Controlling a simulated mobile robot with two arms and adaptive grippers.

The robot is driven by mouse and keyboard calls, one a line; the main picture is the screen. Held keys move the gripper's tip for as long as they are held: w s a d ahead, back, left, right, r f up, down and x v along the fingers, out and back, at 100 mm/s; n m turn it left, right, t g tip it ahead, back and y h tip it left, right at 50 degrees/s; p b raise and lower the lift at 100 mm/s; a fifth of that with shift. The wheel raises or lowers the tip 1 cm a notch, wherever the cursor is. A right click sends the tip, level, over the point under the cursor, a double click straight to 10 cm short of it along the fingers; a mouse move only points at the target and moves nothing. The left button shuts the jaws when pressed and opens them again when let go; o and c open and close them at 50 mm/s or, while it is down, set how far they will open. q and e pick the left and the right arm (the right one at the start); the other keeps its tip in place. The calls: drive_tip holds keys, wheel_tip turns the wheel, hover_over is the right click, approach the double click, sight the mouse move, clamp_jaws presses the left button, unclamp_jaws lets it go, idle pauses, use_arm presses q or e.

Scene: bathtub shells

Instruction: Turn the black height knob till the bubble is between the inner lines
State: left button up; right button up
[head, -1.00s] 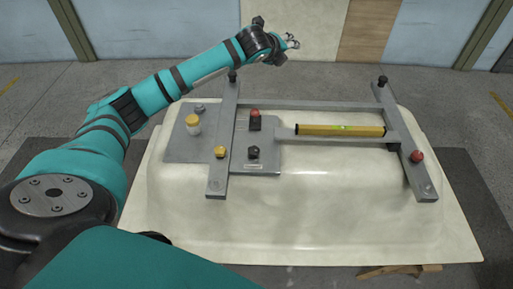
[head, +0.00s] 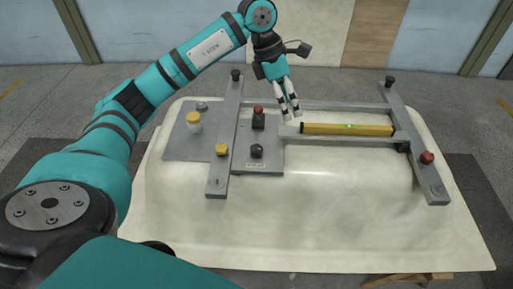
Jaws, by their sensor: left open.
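A black knob (head: 257,151) stands on the grey plate, with a small white label below it whose text is too small to read. The yellow spirit level (head: 325,129) lies along the grey bar to its right. Its green vial (head: 348,126) shows near the middle; I cannot make out the bubble against the lines. My left gripper (head: 291,115) is open and empty, its fingers pointing down, above and to the right of the black knob in the picture and apart from it. My right gripper is not in view.
The grey frame rests on a cream bathtub shell (head: 300,220). Red knobs (head: 258,111) (head: 427,157), yellow knobs (head: 193,120) (head: 221,150) and black end knobs (head: 235,75) (head: 389,82) stand up from it. The shell's front is clear.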

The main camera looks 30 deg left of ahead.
sight(256, 148)
use_arm(q)
drive_tip(key=s+a+f+n+g+y, duration=0.15)
drive_tip(key=a+y, duration=0.25)
drive_tip(key=a, duration=0.4)
drive_tip(key=shift+n, duration=0.35)
drive_tip(key=f, duration=0.5)
drive_tip(key=f+p, duration=0.1)
drive_tip(key=f, duration=0.5)
drive_tip(key=f+p, duration=0.1)
drive_tip(key=f, duration=0.5)
drive_tip(key=shift+s+d, duration=0.25)
drive_tip(key=shift+s, duration=0.15)
drive_tip(key=shift+c, duration=0.2)
drive_tip(key=c, duration=1.1)
drive_tip(key=shift+n, duration=1.7)
drive_tip(key=o, duration=1.1)
drive_tip(key=shift+o, duration=0.2)
